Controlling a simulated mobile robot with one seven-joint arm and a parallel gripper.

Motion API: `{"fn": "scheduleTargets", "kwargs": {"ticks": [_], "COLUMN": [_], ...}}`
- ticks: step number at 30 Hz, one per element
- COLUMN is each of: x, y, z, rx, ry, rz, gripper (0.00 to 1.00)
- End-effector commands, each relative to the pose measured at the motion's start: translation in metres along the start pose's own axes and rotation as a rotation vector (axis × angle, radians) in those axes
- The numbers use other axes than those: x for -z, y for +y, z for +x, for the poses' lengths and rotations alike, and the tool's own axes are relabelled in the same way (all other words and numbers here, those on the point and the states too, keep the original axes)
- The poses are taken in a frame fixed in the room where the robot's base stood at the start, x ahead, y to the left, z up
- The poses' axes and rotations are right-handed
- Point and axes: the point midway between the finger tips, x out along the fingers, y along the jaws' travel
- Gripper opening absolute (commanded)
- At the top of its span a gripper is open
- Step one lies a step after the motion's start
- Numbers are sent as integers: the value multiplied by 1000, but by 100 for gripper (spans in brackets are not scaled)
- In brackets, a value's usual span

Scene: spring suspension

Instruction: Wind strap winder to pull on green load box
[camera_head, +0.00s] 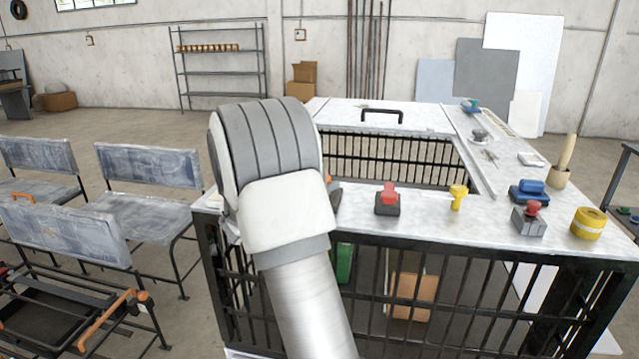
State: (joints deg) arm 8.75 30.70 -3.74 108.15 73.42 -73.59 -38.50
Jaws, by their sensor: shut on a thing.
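My arm (290,220) stands in the middle of the view and covers the front left part of the bench. My gripper is hidden behind it, so I cannot see the jaws. A small dark and orange part (335,195) shows just right of the arm at bench-top height; I cannot tell whether it belongs to the strap winder. No strap can be made out. A green box-like thing (344,263), likely the green load box, shows partly behind the bench's front bars, right of my arm. The rest of it is hidden.
The bench (420,226) has a barred front and a top opening. On it stand a red-topped block (388,200), a yellow piece (458,197), a red-knobbed grey block (530,218) and a yellow tape roll (587,223). Chairs (150,190) stand left.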

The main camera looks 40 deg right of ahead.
Motion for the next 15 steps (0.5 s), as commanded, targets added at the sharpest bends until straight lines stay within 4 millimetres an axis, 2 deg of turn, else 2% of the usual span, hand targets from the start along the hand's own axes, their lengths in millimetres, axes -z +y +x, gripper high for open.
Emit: {"fn": "scheduleTargets", "kwargs": {"ticks": [6, 7, 11, 15], "x": [4, 4, 3, 2], "y": [0, 0, 0, 0], "z": [1, 1, 1, 1], "rx": [0, 0, 0, 0], "ry": [7, 7, 5, 4], "rz": [4, 4, 3, 2], "gripper": [10, 71, 95, 96]}}
